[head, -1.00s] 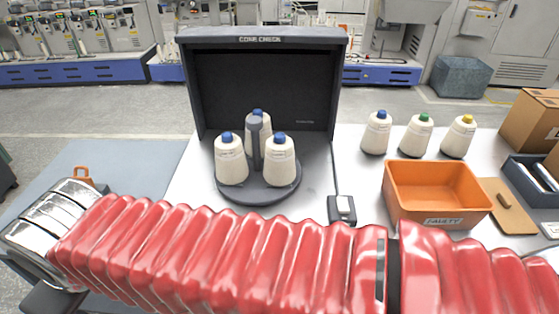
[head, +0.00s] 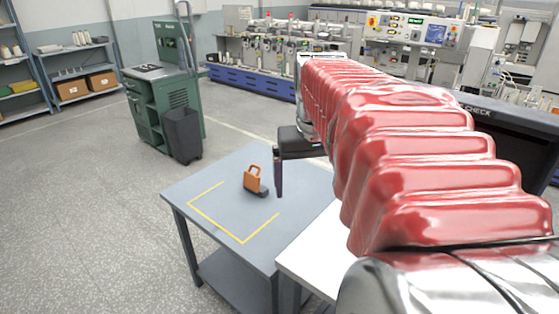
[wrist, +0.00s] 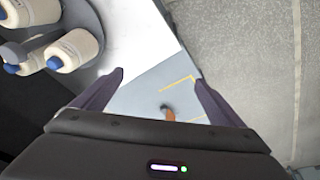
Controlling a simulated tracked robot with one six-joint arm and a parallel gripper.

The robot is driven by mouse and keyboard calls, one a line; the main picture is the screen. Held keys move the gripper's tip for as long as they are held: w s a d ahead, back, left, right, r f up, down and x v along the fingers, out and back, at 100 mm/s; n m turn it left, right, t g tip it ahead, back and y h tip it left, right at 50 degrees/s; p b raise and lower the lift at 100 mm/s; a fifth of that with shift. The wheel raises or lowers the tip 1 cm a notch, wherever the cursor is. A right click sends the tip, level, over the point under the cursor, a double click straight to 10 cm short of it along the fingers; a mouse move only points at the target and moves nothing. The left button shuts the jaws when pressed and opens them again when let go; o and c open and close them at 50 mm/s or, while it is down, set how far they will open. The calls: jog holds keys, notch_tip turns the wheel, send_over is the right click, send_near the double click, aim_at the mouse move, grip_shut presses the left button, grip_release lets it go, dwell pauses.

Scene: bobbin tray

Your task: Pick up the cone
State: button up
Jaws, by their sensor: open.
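Three cream yarn cones with blue tips show at the upper left of the wrist view. The nearest cone (wrist: 76,48) is next to another cone (wrist: 30,12), and a third cone (wrist: 32,63) is partly hidden. They stand on a dark round turntable (wrist: 88,18) with a grey post. My gripper (wrist: 159,76) is open and empty, to the right of the cones and over the grey side table's edge. In the head view my gripper (head: 279,192) hangs by the side table, one finger clearly visible.
The grey side table (head: 222,190) has a yellow marked outline and an orange handled object (head: 252,180). The white table (head: 312,245) adjoins it. The dark check booth (head: 510,135) stands at right, partly behind my arm. A green cabinet (head: 150,110) and bin stand farther back.

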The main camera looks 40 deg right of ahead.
jog(key=s+d+m+y, duration=0.1)
jog(key=s+d+m, duration=0.1)
jog(key=s+d, duration=0.5)
jog(key=s+d+f+m+g+y, duration=0.1)
jog(key=s+d, duration=0.6)
jog(key=d, duration=0.7)
jog(key=s+d+m+g, duration=0.1)
jog(key=s+d+m, duration=0.3)
jog(key=s+d, duration=0.4)
jog(key=shift+s+d+f+y, duration=0.1)
jog(key=shift+d+f+y, duration=0.1)
jog(key=shift+d, duration=0.45)
jog(key=shift+d+f+y, duration=0.2)
jog(key=shift+d, duration=0.45)
jog(key=shift+s+a+f, duration=0.1)
jog(key=shift+a+f, duration=0.05)
jog(key=shift+f, duration=1.3)
jog(key=shift+s+a+f, duration=0.1)
jog(key=shift+a+f, duration=0.1)
jog(key=shift+f, duration=1.2)
jog(key=shift+a+f, duration=0.15)
jog(key=shift+f, duration=1.3)
jog(key=shift+s+a+f, duration=0.1)
jog(key=shift+a+f, duration=0.05)
jog(key=shift+f, duration=1.15)
jog(key=shift+s+a+f, duration=0.1)
jog(key=shift+f, duration=1.2)
